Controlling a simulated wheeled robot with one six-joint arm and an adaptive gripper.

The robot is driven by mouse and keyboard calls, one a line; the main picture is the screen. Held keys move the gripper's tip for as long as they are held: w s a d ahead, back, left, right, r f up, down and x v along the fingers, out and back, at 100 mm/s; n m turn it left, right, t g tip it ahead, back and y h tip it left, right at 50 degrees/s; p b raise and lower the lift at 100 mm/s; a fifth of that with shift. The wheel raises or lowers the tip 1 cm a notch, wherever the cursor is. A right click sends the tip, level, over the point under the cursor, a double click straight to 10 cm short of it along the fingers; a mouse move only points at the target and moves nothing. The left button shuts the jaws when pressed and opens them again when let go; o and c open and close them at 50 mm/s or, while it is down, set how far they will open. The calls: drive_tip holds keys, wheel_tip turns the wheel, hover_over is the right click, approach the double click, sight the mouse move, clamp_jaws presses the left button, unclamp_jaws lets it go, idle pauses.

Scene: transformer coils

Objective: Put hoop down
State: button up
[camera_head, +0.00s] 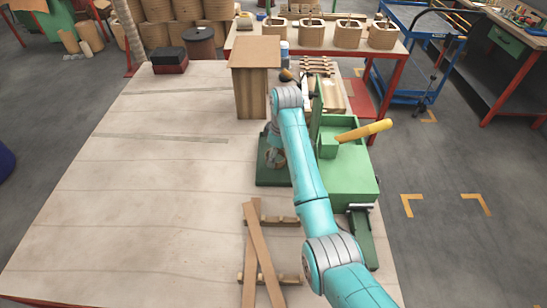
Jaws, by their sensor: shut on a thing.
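My turquoise arm reaches from the bottom right up over the workbench and bends near the wooden block. Its far end drops behind the upper links, beside the green machine (350,178). The fingers of my gripper are hidden there, so I cannot see what they hold. I cannot make out a hoop. A dark green base plate (266,181) lies under the arm's end, left of the machine. The machine has a yellow handle (363,131) sticking out to the right.
A tall wooden block (252,85) stands behind the arm. Crossed wooden slats (262,250) lie in front. A red and black box (170,62) and a dark spool (199,44) stand at the back left. The workbench's (130,190) left half is clear. A blue cart (408,70) stands beyond, right.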

drive_tip(key=shift+f, duration=1.15)
drive_tip(key=shift+f, duration=0.1)
drive_tip(key=o, duration=0.9)
drive_tip(key=shift+o, duration=0.2)
